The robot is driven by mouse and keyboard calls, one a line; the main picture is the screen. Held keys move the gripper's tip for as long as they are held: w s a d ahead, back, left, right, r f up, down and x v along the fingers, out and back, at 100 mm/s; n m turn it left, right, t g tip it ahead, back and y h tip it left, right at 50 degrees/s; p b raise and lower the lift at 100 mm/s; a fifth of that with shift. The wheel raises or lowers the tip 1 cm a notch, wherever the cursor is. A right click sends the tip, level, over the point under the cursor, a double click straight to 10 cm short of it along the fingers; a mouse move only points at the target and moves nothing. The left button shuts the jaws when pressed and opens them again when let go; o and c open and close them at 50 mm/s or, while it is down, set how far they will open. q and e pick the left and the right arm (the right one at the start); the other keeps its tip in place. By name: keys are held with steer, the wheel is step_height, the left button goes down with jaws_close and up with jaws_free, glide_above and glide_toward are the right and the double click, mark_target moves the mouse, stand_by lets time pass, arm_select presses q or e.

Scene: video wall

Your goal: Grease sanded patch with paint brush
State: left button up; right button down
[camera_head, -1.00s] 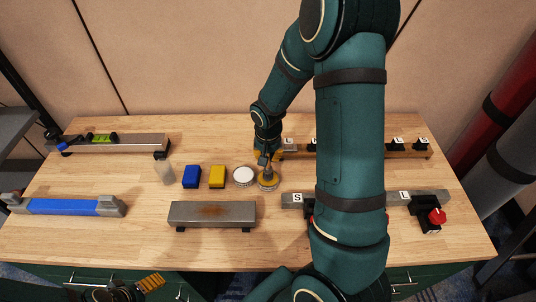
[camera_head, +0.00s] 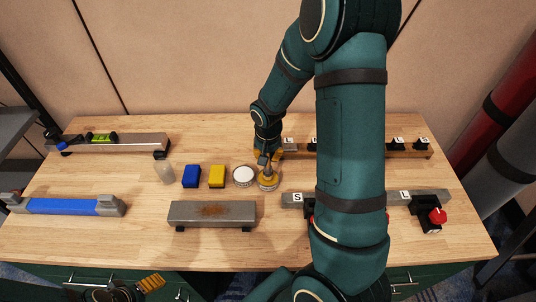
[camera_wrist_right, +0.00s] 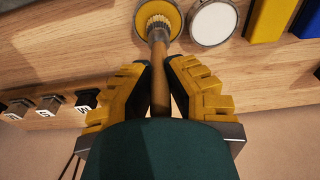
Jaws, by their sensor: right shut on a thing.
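My right gripper (camera_head: 268,156) is shut on the wooden handle of the paint brush (camera_wrist_right: 159,55); the right wrist view shows its yellow fingers (camera_wrist_right: 160,85) on both sides of the handle. The bristles point down at a round tin with yellow contents (camera_head: 269,183), at or in its opening. The grey metal block (camera_head: 185,212) lies in front, with a brown rusty-looking patch (camera_head: 213,210) on its top. The brush is apart from the patch. My left gripper (camera_head: 150,283) is partly in view at the bottom left, below the table edge; its opening is unclear.
A tin with a white top (camera_head: 243,175), a yellow block (camera_head: 217,177), a blue block (camera_head: 191,177) and a clear cup (camera_head: 165,173) stand left of the yellow tin. A blue-topped bar (camera_head: 65,207) lies at left. My right arm hides part of the labelled rails.

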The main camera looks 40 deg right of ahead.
stand_by(0.6)
arm_select(q)
steer(key=shift+r+p, duration=2.35)
arm_select(e)
steer(key=shift+r, duration=3.45)
arm_select(q)
steer(key=f+b, duration=0.4)
steer(key=shift+s, duration=0.2)
step_height(320, 180, down, 2)
steer(key=shift+s+d+f+b, duration=0.1)
steer(key=shift+s+b, duration=0.05)
steer(key=shift+b, duration=0.9)
steer(key=shift+c, duration=0.9)
steer(key=c, duration=0.3)
arm_select(e)
steer(key=w+a+f+n, duration=0.1)
steer(key=a+n, duration=0.1)
steer(key=a, duration=0.4)
steer(key=w+a+f+n, duration=0.1)
steer(key=w+a+n, duration=0.1)
steer(key=a, duration=0.5)
steer(key=w+a+f+n+y, duration=0.1)
steer(key=a+n, duration=0.3)
steer(key=a, duration=0.2)
steer(key=shift+w+a, duration=0.2)
steer(key=shift+a, duration=0.1)
